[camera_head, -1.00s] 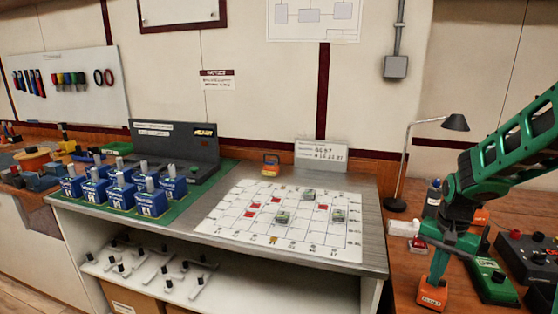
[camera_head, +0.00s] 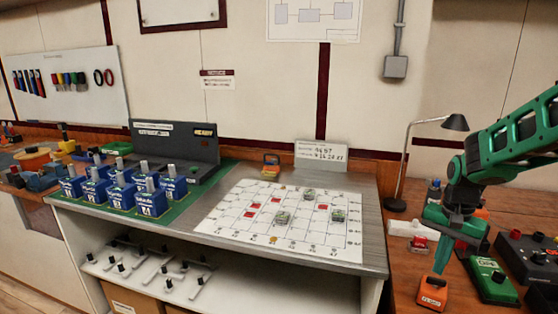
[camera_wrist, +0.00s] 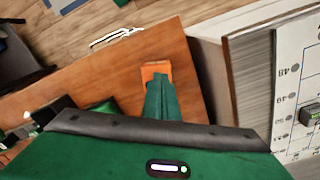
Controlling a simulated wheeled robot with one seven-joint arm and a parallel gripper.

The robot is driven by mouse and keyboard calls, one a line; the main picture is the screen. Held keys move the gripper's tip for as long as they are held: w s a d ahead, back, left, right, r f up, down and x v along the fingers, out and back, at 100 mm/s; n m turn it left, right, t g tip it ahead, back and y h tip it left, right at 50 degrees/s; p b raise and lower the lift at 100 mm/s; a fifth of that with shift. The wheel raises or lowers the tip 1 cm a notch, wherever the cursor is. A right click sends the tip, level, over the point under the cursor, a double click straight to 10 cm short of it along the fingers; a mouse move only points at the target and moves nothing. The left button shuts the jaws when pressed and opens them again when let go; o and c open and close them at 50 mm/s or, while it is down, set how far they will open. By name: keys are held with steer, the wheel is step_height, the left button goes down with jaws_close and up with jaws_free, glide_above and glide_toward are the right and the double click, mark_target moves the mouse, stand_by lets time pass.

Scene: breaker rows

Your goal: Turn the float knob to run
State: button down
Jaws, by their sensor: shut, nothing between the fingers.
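The float unit is a small orange box (camera_head: 432,292) with a pale label on its front, on the wooden bench at the lower right of the head view. The wrist view also shows the orange box (camera_wrist: 153,69), just past my fingertips. Its knob and the knob's setting are hidden behind my fingers. My gripper (camera_head: 440,270) points down at the top of the box, green fingers together with nothing held. In the wrist view my gripper (camera_wrist: 157,80) overlaps the near part of the box. I cannot tell whether the fingertips touch the knob.
A green box (camera_head: 491,281) and a dark control box (camera_head: 526,252) stand to the right. A white block (camera_head: 407,229) lies behind, near the lamp (camera_head: 396,203). The grey table (camera_head: 376,236) with its white grid sheet is at the left.

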mark_target(436, 281)
steer(key=shift+s+r, duration=0.25)
steer(key=shift+r, duration=0.1)
step_height(436, 281, down, 7)
stand_by(0.7)
steer(key=shift+w+d, duration=0.45)
stand_by(1.2)
steer(key=shift+w+a, duration=0.15)
stand_by(0.8)
steer(key=shift+a, duration=0.15)
stand_by(0.5)
